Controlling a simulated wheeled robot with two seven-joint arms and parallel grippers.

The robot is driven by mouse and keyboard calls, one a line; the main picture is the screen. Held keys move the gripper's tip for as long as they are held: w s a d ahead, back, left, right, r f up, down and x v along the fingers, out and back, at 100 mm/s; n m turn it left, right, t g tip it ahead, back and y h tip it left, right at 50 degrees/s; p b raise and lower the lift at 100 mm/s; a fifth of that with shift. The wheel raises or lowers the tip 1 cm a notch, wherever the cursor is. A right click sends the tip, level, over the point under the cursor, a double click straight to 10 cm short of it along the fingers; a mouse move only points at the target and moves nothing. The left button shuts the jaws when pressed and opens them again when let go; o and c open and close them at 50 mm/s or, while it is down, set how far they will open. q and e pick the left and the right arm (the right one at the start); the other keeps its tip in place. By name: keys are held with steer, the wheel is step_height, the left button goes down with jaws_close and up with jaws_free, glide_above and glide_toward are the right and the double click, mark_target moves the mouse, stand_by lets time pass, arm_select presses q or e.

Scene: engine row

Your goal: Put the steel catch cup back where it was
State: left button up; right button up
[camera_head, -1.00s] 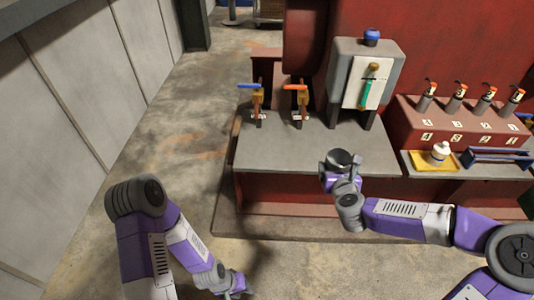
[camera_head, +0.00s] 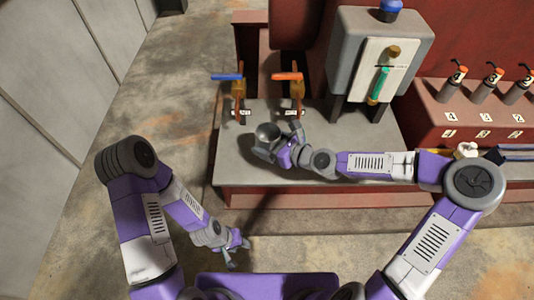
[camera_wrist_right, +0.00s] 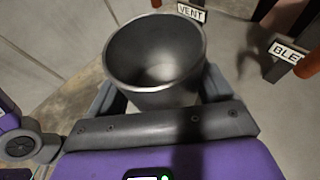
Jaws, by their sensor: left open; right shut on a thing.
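The steel catch cup (camera_head: 268,132) is held upright by my right gripper (camera_head: 264,148) over the left part of the grey bench top, in front of the two valves. In the right wrist view the cup (camera_wrist_right: 155,55) sits between the fingers, its mouth open towards the camera and its inside looking empty. I cannot tell whether its base touches the bench. My left gripper (camera_head: 238,256) is open and empty, low and in front of the bench.
A blue-handled valve (camera_head: 238,90) and an orange-handled valve (camera_head: 292,90) stand behind the cup. Labels VENT (camera_wrist_right: 191,12) and BLEED, partly cut off (camera_wrist_right: 287,50), show close by. A grey gauge box (camera_head: 378,60) stands right. The bench top's front right (camera_head: 350,145) is clear.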

steer(key=b, duration=0.2)
glide_above(267, 167)
steer(key=shift+n+y, duration=0.3)
step_height(267, 167, down, 6)
steer(key=shift+r, duration=0.15)
steer(key=shift+f+b, duration=0.75)
steer(key=shift+f, duration=1.5)
steer(key=shift+f, duration=0.1)
steer(key=shift+f, duration=0.15)
steer(key=o, duration=1)
steer(key=shift+r, duration=0.25)
steer(key=p+v, duration=0.3)
steer(key=v, duration=0.9)
steer(key=shift+r+p, duration=0.15)
steer(key=shift+p, duration=0.25)
